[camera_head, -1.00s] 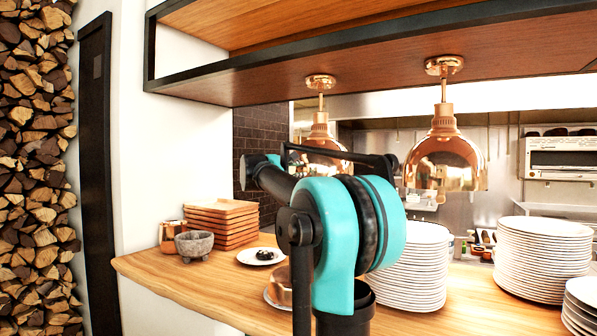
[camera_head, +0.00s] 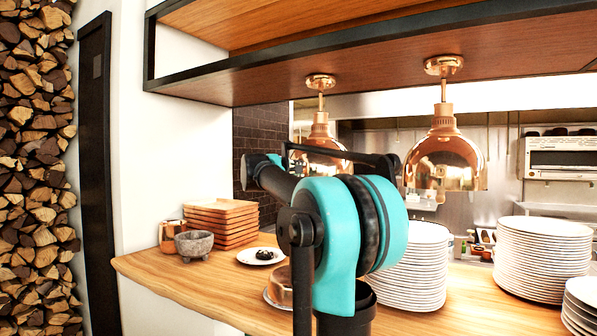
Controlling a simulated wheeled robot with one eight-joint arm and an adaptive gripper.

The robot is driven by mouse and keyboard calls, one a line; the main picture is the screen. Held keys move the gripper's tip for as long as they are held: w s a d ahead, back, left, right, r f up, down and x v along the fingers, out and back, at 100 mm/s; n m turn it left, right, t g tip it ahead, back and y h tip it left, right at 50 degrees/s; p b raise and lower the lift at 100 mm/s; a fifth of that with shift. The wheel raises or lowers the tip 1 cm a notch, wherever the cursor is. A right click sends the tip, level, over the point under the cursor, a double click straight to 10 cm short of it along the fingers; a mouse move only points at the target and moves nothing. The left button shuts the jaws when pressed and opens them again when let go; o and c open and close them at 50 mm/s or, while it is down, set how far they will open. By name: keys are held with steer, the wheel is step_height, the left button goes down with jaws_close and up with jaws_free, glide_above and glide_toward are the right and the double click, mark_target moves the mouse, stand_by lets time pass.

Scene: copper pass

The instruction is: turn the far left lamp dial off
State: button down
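Two copper heat lamps hang from the wooden shelf. The left lamp (camera_head: 321,135) is partly hidden behind my arm, and the right lamp (camera_head: 445,160) hangs clear of it. I make out no lamp dial in this view. My arm, teal and black, fills the middle of the picture and hides part of the counter and the space behind it. My gripper cannot be made out; its fingers do not show.
A wooden counter (camera_head: 190,282) holds stacked wooden trays (camera_head: 221,222), a stone bowl (camera_head: 194,245), a copper mug (camera_head: 171,235), a small plate (camera_head: 261,257) and tall plate stacks (camera_head: 543,258). The shelf (camera_head: 400,65) hangs overhead. A dark narrow panel (camera_head: 95,175) stands left.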

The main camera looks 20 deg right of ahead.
stand_by(0.3)
steer(key=c, duration=1.3)
jaws_free()
steer(key=shift+s, duration=0.1)
steer(key=v, duration=1.2)
steer(key=shift+f, duration=0.1)
